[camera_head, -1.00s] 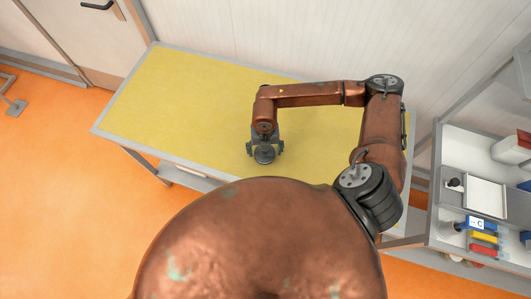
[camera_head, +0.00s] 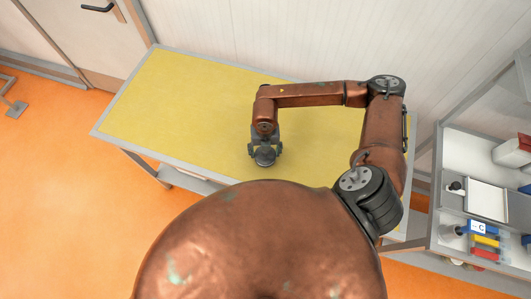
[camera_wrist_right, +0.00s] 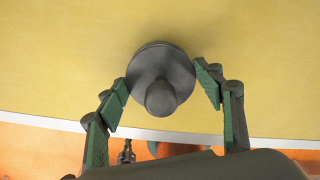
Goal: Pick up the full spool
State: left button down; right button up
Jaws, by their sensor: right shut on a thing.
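The spool (camera_head: 264,159) is a dark grey round piece standing on the yellow table top near its front edge. In the right wrist view the green finger pads of the gripper (camera_wrist_right: 164,88) stand on either side of the spool. My left gripper is not in view.
The yellow table (camera_head: 185,95) is otherwise bare, with free room to the left. A shelf unit (camera_head: 450,190) at the right holds a white tray (camera_head: 486,198) and several coloured bins (camera_head: 485,243). A wall runs behind the table.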

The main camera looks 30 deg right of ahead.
jog(key=s+a+r, duration=0.1)
jog(key=r, duration=0.1)
jog(key=s+r+b, duration=0.1)
jog(key=r, duration=0.1)
jog(key=s+a+r, duration=0.1)
jog(key=r, duration=0.1)
jog(key=shift+s+a+r, duration=0.25)
jog(key=shift+a+r, duration=0.05)
jog(key=s+a+r+b, duration=0.2)
jog(key=s+a+r, duration=0.3)
jog(key=s, duration=0.2)
notch_tip(320, 180, up, 21)
jog(key=s+p, duration=0.1)
jog(key=p, duration=1.1)
jog(key=shift+a, duration=0.25)
